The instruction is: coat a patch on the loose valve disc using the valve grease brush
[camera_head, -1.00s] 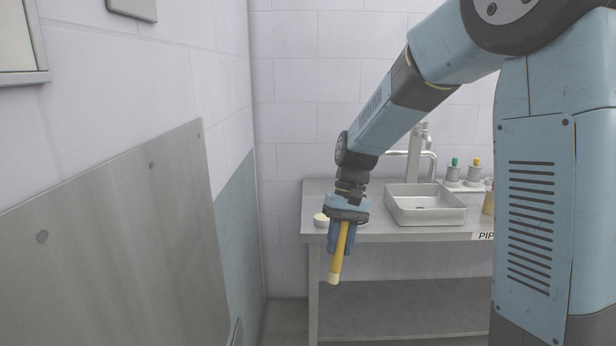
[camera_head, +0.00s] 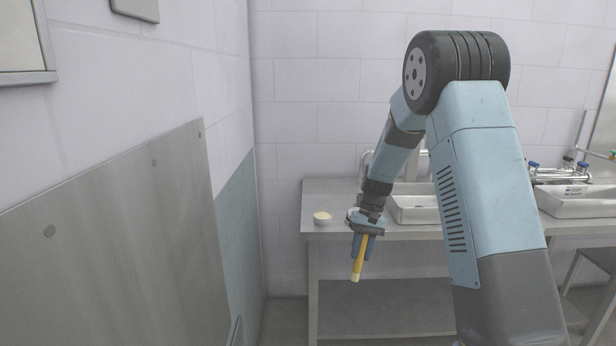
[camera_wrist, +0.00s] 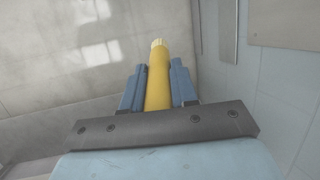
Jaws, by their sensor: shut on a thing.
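My gripper (camera_head: 361,247) is shut on the yellow handle of the valve grease brush (camera_head: 359,265). The brush points down, slightly tilted, with its pale tip lowest, in front of the table's front edge. In the wrist view the brush (camera_wrist: 158,85) lies between the two blue fingers of my gripper (camera_wrist: 158,82), with its pale bristles (camera_wrist: 159,43) pointing away over the floor. The bristles touch nothing that I can see. I cannot make out the loose valve disc for sure in any view.
A steel table (camera_head: 330,236) stands against the back wall. A small white dish with cream content (camera_head: 322,218) sits near its left front corner. A basin (camera_head: 412,206) and a second basin (camera_head: 580,203) are to the right. A metal panel (camera_head: 110,240) lines the left wall.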

